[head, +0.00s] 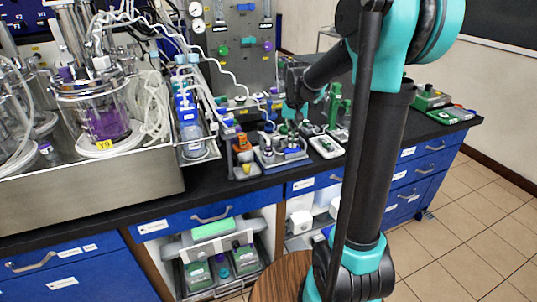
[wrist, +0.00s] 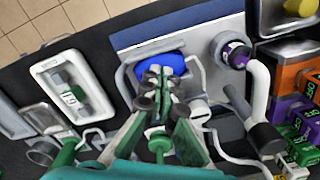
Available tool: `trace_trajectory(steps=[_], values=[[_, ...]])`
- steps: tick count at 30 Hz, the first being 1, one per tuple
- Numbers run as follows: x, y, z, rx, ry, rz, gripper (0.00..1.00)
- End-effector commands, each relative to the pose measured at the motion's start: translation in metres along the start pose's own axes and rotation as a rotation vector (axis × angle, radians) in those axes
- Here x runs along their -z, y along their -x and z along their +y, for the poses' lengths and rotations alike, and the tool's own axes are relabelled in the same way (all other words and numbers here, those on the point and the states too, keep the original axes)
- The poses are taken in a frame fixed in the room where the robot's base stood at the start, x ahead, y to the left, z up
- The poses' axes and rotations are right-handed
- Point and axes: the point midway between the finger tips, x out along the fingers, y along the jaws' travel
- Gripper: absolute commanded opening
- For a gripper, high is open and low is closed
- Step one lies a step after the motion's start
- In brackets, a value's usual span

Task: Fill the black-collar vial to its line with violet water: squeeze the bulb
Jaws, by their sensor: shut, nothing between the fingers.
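My gripper (wrist: 157,82) is shut and empty in the wrist view, its fingertips over a round blue bulb (wrist: 178,64) set in a metal frame. The fingers hide part of the bulb, and I cannot tell whether they touch it. A vial with a black collar (wrist: 232,48) stands to the right of the bulb, with violet showing in its mouth; its fill level and line are hidden. A white bent spout (wrist: 259,90) ends beside the vial. In the head view my gripper (head: 291,128) is above a small grey station (head: 267,167) on the black bench.
A white tray with a green-and-white device (wrist: 72,94) lies left of the bulb. Orange, purple and green numbered blocks (wrist: 290,112) crowd the right side. In the head view, a glass bioreactor with violet liquid (head: 108,122) stands in a steel tray (head: 90,197) at left.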

Motion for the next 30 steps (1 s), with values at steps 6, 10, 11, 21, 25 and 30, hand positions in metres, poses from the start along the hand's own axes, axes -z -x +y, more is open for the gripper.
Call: trace_trajectory(steps=[6,10,11,21,25,30], values=[[0.000,-0.002,0.000,0.000,0.000,0.000,0.00],[0.000,-0.002,0.000,0.000,0.000,0.000,0.00],[0.000,-0.003,0.000,0.000,0.000,0.000,0.00],[0.000,0.003,0.000,0.000,0.000,0.000,0.00],[0.000,0.010,0.000,0.000,0.000,0.000,0.00],[0.000,0.019,0.000,0.000,0.000,0.000,0.00]])
